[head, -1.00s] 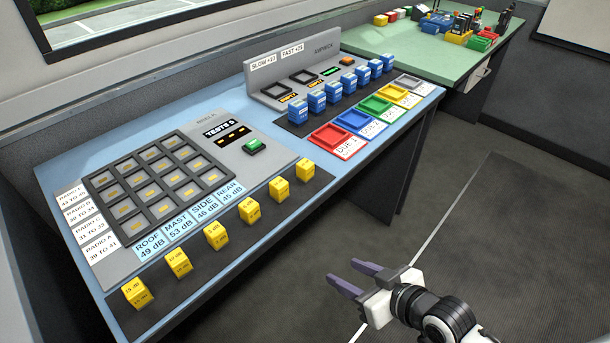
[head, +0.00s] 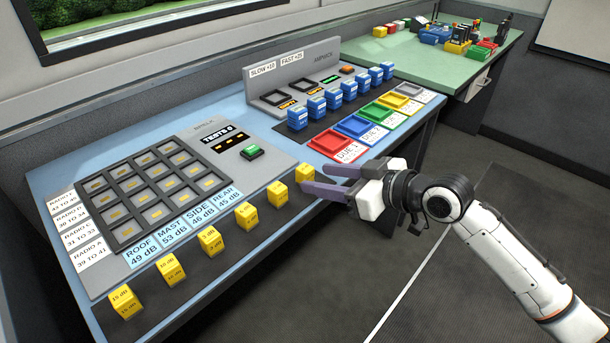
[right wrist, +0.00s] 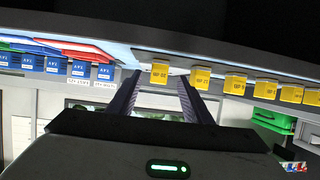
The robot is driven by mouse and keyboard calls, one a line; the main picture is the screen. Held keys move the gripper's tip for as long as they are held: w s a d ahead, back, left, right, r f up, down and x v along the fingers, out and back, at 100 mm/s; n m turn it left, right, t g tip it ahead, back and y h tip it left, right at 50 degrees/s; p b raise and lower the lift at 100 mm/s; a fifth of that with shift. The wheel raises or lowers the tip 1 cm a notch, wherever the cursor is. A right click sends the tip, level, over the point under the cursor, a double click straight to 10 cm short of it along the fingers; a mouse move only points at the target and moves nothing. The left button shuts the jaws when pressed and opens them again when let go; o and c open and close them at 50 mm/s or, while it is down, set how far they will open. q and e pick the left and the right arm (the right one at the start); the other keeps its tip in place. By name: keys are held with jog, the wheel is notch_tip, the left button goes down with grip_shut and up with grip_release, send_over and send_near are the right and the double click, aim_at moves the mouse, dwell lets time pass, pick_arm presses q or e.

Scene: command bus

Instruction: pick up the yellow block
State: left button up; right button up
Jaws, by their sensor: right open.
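Several yellow blocks with dB labels stand in a row on a dark strip along the desk's front edge. The rightmost yellow block (head: 305,173) is beside the fingertips of my right gripper (head: 315,178). In the right wrist view a yellow block (right wrist: 160,73) shows between the tips of the two open fingers, with another yellow block (right wrist: 200,77) just right of them. My right gripper is open and holds nothing; I cannot tell whether a finger touches the block. My left gripper is not in view.
A panel with a grid of square slots (head: 125,228) lies behind the yellow row. Blue blocks (head: 297,118) and coloured trays, including a red tray (head: 335,143), are to the right. A green table (head: 400,60) with small items stands farther back. The floor in front is clear.

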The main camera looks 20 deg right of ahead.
aim_at(310, 175)
jog(key=x, duration=0.3)
jog(key=shift+w+a, duration=0.2)
jog(key=shift+w, duration=0.2)
jog(key=c, duration=1.1)
